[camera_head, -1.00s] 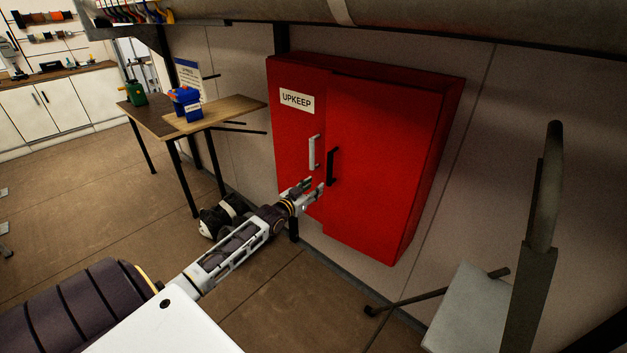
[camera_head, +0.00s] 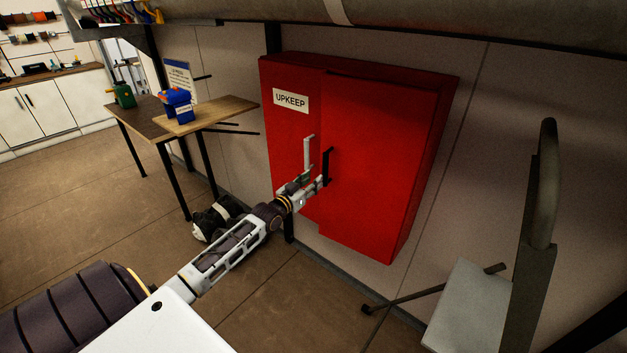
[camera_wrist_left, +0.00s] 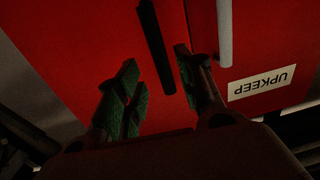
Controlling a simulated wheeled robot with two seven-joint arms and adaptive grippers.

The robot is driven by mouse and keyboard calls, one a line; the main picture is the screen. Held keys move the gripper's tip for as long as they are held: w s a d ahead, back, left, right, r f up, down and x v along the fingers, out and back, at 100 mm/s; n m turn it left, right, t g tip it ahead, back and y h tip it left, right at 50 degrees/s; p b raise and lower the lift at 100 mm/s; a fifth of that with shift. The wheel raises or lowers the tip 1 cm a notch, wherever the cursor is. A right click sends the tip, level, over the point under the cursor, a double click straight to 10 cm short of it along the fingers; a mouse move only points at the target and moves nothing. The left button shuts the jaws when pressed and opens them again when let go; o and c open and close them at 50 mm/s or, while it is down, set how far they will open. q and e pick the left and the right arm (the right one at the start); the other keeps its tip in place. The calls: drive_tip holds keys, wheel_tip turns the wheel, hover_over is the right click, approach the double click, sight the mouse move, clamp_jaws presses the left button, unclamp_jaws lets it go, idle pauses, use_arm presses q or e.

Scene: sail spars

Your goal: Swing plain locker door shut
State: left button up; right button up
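The red locker's plain door (camera_head: 380,150) is the right one, with a black handle (camera_head: 327,162). It stands slightly proud of the labelled left door (camera_head: 288,130), which has a silver handle (camera_head: 308,152). My left gripper (camera_head: 313,184) is at the lower end of the black handle. In the left wrist view, the locker appears inverted and the left gripper's green-padded fingers (camera_wrist_left: 158,75) are spread. The black handle (camera_wrist_left: 155,45) shows between them, with gaps on both sides, and no grip on it is visible. The silver handle (camera_wrist_left: 224,35) is just right of the fingers. My right gripper is not in view.
A wooden table (camera_head: 225,110) with a blue object (camera_head: 177,104) stands left of the locker. A black-and-white object (camera_head: 213,220) lies on the floor below. A grey panel on a dark frame (camera_head: 468,305) stands at right. A large pipe (camera_head: 400,18) runs overhead.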

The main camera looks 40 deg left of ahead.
sight(324, 170)
use_arm(q)
drive_tip(key=shift+w, duration=0.1)
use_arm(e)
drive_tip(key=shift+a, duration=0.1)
use_arm(q)
drive_tip(key=shift+w+d+b, duration=0.1)
drive_tip(key=shift+w+b, duration=2.25)
drive_tip(key=shift+w, duration=0.7)
drive_tip(key=shift+w+b, duration=0.7)
drive_tip(key=shift+w, duration=0.2)
drive_tip(key=c, duration=0.7)
clamp_jaws()
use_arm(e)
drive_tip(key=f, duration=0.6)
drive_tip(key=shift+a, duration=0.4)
use_arm(q)
drive_tip(key=shift+w+r, duration=0.1)
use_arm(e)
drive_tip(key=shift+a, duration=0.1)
